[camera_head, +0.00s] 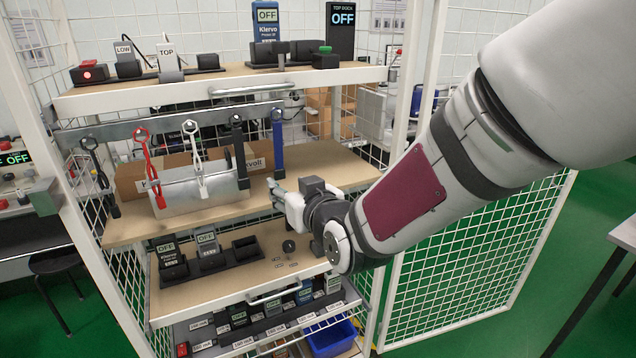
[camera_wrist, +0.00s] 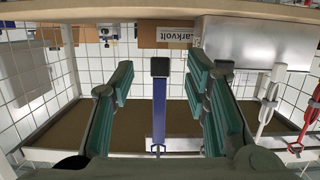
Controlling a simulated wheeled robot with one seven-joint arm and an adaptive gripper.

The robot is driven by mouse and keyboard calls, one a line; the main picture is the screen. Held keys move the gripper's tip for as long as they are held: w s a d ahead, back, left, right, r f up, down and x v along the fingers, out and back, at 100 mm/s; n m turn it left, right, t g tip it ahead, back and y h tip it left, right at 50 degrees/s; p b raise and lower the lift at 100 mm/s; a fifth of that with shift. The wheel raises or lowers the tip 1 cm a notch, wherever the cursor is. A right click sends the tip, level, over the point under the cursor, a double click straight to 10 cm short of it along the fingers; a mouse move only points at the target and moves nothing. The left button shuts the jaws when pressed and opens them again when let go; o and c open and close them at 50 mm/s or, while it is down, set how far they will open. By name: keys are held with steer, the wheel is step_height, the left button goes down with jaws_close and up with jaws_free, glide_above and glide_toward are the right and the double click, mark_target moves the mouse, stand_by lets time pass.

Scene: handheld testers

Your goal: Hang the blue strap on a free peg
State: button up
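The blue strap (camera_head: 278,145) hangs from the right end of the metal peg rail (camera_head: 112,130) in the head view, its lower end just above my gripper (camera_head: 280,192). In the wrist view, which looks upside down, the blue strap (camera_wrist: 159,110) runs between the green-padded fingers of my gripper (camera_wrist: 165,90), with a black end piece at the top. The fingers are open, with gaps on both sides of the strap. I cannot tell how far the strap lies beyond the fingertips. No bare peg can be made out clearly.
A red strap (camera_head: 150,165), a white strap (camera_head: 197,165) and black straps (camera_head: 240,150) hang left of the blue one. A silver box (camera_head: 170,195) stands behind them on the wooden shelf (camera_head: 235,207). Another shelf with testers (camera_head: 170,262) lies below. White mesh panels flank the rack.

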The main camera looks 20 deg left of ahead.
steer(key=v, duration=1.2)
steer(key=d+r+m+h+p, duration=0.2)
steer(key=d+r+h+p, duration=0.15)
steer(key=d, duration=0.75)
steer(key=d+r+m+h+p, duration=0.25)
steer(key=d+h, duration=0.25)
steer(key=d, duration=0.6)
steer(key=s+d+r+m+g+h+p, duration=0.1)
steer(key=s+d+r+m+g+p, duration=0.1)
steer(key=s+d, duration=0.6)
steer(key=s+d+r+m+g+h+p, duration=0.2)
steer(key=s+d, duration=0.6)
steer(key=s, duration=0.5)
steer(key=shift+m+g, duration=0.85)
steer(key=shift+g, duration=0.05)
steer(key=shift+s+h, duration=0.1)
steer(key=shift+h, duration=0.15)
